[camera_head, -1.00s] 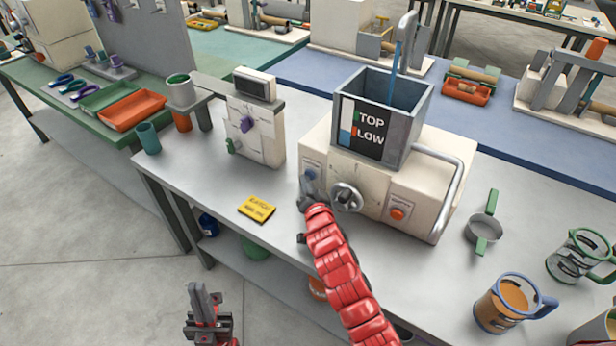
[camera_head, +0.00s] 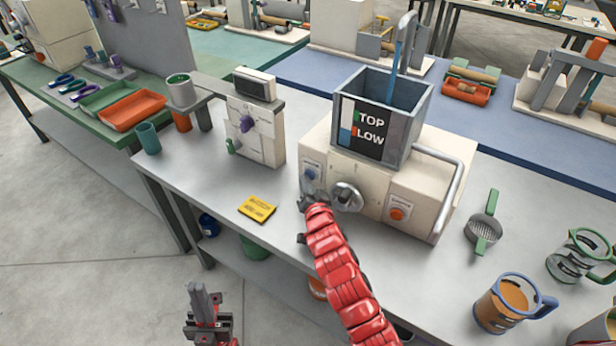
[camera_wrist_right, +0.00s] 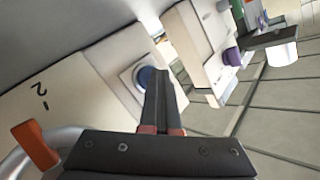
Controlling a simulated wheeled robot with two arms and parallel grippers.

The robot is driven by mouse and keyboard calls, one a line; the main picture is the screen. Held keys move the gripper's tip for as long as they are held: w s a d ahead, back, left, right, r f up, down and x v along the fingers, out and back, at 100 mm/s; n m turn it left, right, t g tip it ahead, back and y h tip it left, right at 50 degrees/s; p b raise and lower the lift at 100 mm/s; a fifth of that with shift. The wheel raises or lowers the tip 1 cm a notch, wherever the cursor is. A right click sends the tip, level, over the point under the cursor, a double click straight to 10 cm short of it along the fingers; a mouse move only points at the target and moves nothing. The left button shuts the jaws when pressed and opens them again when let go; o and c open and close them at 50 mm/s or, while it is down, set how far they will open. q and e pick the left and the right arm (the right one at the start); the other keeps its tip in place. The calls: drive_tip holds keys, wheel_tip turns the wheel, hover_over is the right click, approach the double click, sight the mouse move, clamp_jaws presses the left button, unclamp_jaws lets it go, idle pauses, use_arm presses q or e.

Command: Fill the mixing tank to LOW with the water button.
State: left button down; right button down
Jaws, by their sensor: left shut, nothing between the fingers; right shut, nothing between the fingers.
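The mixing tank (camera_head: 412,112) is a grey open box on a cream machine (camera_head: 318,140), with a gauge panel (camera_head: 366,128) marked TOP and LOW. A narrow blue strip shows at the panel's lower left; its exact level is hard to read. The blue water button (camera_head: 311,172) is on the machine's left front and also shows in the right wrist view (camera_wrist_right: 145,77). My right gripper (camera_head: 307,196) is shut and empty just below the button; its fingertips overlap the button's edge in the wrist view, contact unclear. My left gripper (camera_head: 197,288) is shut and empty, off the table's front.
A metal knob (camera_head: 347,197) and an orange button (camera_head: 397,214) sit right of the blue button. A yellow card (camera_head: 258,209) lies on the table to the left. A strainer (camera_head: 484,226) and mugs (camera_head: 508,300) stand at the right.

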idle(0.3)
drive_tip(key=shift+s+a+f+b, duration=0.2)
drive_tip(key=shift+s+a+b, duration=0.2)
drive_tip(key=shift+b, duration=0.25)
drive_tip(key=shift+s+r, duration=0.15)
drive_tip(key=shift+s, duration=0.1)
drive_tip(key=shift+a, duration=0.1)
drive_tip(key=s+a+b, duration=0.2)
drive_tip(key=s+b, duration=0.1)
drive_tip(key=shift+a, duration=0.15)
drive_tip(key=shift+s+a+b, duration=0.3)
drive_tip(key=shift+s+b, duration=0.25)
drive_tip(key=shift+b, duration=0.05)
idle(0.4)
